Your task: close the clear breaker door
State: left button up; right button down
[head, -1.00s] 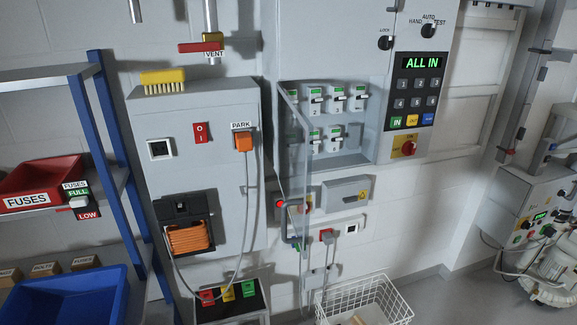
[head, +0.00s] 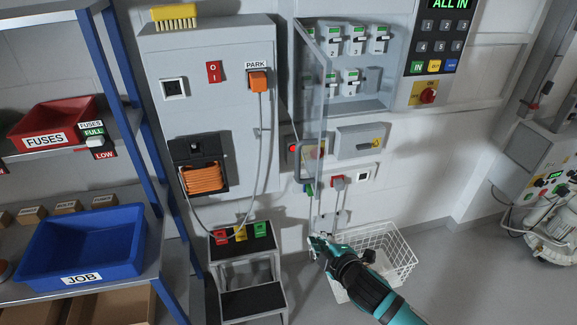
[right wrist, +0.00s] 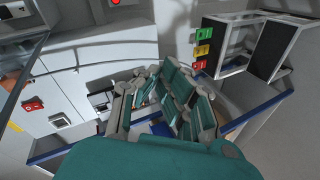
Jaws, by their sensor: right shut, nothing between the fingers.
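The clear breaker door (head: 309,95) is a see-through pane at the left side of the open breaker cabinet (head: 362,106). It stands swung outward, and breakers (head: 333,46) show in the uncovered opening. My right gripper (head: 316,246) is below the door and the cabinet, in front of the white wire basket, apart from the door. In the right wrist view its fingers (right wrist: 166,92) are together with nothing held. A glassy, dark-edged pane (right wrist: 14,88) at the left of that view may be the door; I cannot be sure. My left gripper is not in view.
A small grey box (head: 360,141) and plugs with hanging cables (head: 338,182) are under the cabinet. The wire basket (head: 398,245) and a step stool (head: 252,301) stand below. A grey panel (head: 215,110) is left of the door.

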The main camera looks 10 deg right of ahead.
jog(key=s+a+r+n+t+y, duration=0.2)
jog(key=s+a+r+n+y, duration=0.15)
jog(key=r, duration=0.95)
jog(key=s+a+r+n+t+y, duration=0.15)
jog(key=s+a+r+n, duration=0.3)
jog(key=r, duration=0.75)
jog(key=w+p, duration=0.2)
jog(key=w, duration=0.6)
jog(key=shift+r+m+p, duration=0.15)
jog(key=shift+m+p, duration=0.15)
jog(key=shift+m, duration=0.1)
